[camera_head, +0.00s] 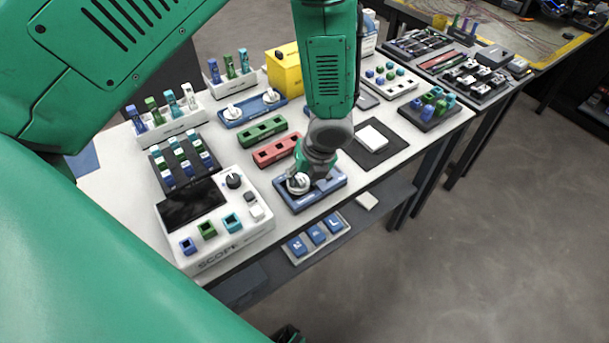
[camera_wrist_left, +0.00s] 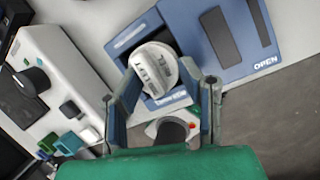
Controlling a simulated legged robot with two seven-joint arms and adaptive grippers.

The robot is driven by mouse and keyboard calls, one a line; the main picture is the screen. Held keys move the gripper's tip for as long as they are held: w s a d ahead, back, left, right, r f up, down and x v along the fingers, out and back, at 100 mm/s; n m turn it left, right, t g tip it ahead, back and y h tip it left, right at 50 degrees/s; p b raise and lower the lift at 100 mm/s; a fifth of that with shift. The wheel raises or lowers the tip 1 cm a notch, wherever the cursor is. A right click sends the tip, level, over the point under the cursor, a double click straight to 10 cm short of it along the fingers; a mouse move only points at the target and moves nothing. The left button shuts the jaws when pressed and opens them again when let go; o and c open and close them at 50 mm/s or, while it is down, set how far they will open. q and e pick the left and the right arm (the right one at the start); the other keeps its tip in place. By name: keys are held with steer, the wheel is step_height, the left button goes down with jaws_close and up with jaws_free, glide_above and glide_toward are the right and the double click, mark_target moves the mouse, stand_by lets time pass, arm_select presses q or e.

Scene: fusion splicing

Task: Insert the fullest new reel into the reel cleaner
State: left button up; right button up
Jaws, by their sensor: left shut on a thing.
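The blue reel cleaner (camera_head: 325,185) lies at the table's near edge. It also shows in the left wrist view (camera_wrist_left: 232,68), with dark slots and the word OPEN. A white reel (camera_head: 298,184) with dark lettering is at the cleaner's left end. In the left wrist view the reel (camera_wrist_left: 153,68) is over a square opening; I cannot tell how deep it sits. My left gripper (camera_head: 306,172) points down from above, shut on the reel, its fingers (camera_wrist_left: 170,92) either side. Two more white reels (camera_head: 233,113) (camera_head: 271,96) stand in a blue tray (camera_head: 252,110) further back.
The white scope box (camera_head: 230,245) stands close left of the cleaner. Red (camera_head: 276,150) and green (camera_head: 262,131) holders lie behind it. A black mat (camera_head: 375,155) with a white block lies to the right. A small dark part (camera_head: 287,334) at the bottom may be my right gripper.

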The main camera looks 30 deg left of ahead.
arm_select(q)
steer(key=shift+r, duration=0.15)
steer(key=shift+f, duration=0.25)
stand_by(0.3)
steer(key=shift+r, duration=0.15)
steer(key=shift+r+p, duration=0.1)
steer(key=shift+p, duration=0.4)
steer(key=o, duration=1)
steer(key=shift+o, duration=0.2)
